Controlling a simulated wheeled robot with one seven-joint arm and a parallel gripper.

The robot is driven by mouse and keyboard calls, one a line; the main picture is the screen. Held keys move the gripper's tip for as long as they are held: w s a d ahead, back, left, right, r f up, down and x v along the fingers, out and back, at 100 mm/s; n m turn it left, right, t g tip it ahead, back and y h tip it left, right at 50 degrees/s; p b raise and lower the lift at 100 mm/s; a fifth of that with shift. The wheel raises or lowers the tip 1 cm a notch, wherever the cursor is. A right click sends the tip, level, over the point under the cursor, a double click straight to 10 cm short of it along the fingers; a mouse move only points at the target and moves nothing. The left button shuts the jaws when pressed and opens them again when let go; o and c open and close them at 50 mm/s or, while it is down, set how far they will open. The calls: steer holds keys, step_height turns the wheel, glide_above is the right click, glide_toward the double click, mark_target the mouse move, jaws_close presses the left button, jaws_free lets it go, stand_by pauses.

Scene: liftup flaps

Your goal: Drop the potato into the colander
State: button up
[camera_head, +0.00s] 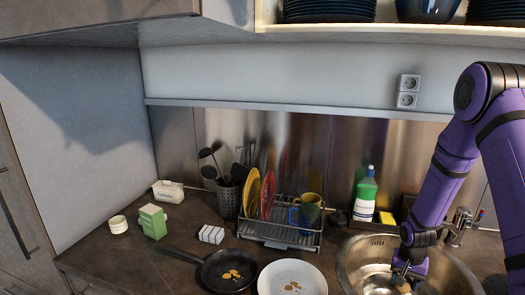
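My gripper (404,278) points down into the round metal sink basin (356,262) at the lower right. A small tan-brown shape shows at its fingertips; it may be the potato, but it is too small and partly covered to be sure. I cannot tell whether the fingers are closed on it. No separate colander can be made out; the basin's lower part is cut off by the frame edge, and my purple arm hides its right side.
A dish rack (280,237) with plates and mugs stands left of the sink. A black pan (228,285) and a white plate (310,278), both with food pieces, are in front. A shelf (400,33) hangs above.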

mark_target(401, 292)
steer(key=shift+f, duration=2.85)
steer(key=o, duration=1)
steer(key=shift+o, duration=0.2)
steer(key=shift+r, duration=0.1)
step_height(401, 292, up, 11)
steer(key=shift+w+a+f, duration=0.1)
steer(key=shift+a+f, duration=0.05)
steer(key=shift+f, duration=0.05)
steer(key=shift+r, duration=0.1)
